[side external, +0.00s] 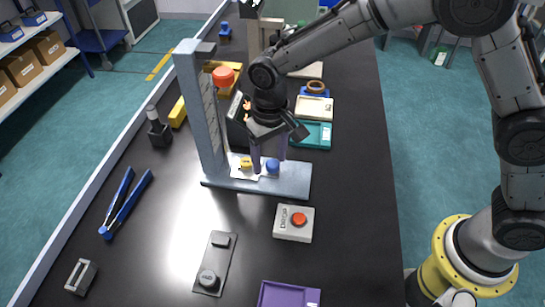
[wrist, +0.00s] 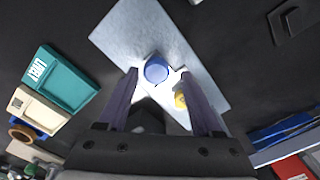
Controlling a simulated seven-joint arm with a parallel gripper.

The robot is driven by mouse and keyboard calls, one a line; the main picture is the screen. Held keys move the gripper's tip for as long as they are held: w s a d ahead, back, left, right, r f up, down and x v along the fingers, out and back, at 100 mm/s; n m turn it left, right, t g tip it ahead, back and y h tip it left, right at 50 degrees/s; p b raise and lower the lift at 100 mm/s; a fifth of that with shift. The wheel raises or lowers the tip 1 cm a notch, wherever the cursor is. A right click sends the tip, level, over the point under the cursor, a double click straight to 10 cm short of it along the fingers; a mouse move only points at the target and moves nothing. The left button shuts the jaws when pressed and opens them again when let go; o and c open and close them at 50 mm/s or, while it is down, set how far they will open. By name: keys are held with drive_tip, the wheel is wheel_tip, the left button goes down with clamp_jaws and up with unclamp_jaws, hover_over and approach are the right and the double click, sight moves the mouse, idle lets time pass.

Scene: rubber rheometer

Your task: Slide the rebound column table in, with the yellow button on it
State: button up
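The rebound column (side external: 208,120) stands upright at the left of its grey base plate (side external: 295,180). A small pale table (side external: 238,173) lies low on this base beside the column. The yellow button (side external: 246,163) sits on it, nearer the column; it also shows in the wrist view (wrist: 181,100). A round blue knob (side external: 273,166) is to the right of the yellow button. My gripper (side external: 264,170) points down over the base. Its purple fingers (wrist: 160,74) are apart, with the blue knob between their tips in the wrist view. I see gaps beside the knob; finger height is unclear.
A white box with a red button (side external: 293,222), a grey plate with a round knob (side external: 215,262) and a purple tray (side external: 288,294) lie in front. Blue tongs (side external: 124,203) and a black block (side external: 158,130) are left. A teal tray (side external: 318,135) is behind, right.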

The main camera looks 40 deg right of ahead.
drive_tip(key=shift+s+d+r, duration=0.1)
wheel_tip(320, 180, up, 14)
drive_tip(key=shift+f, duration=0.2)
idle(0.5)
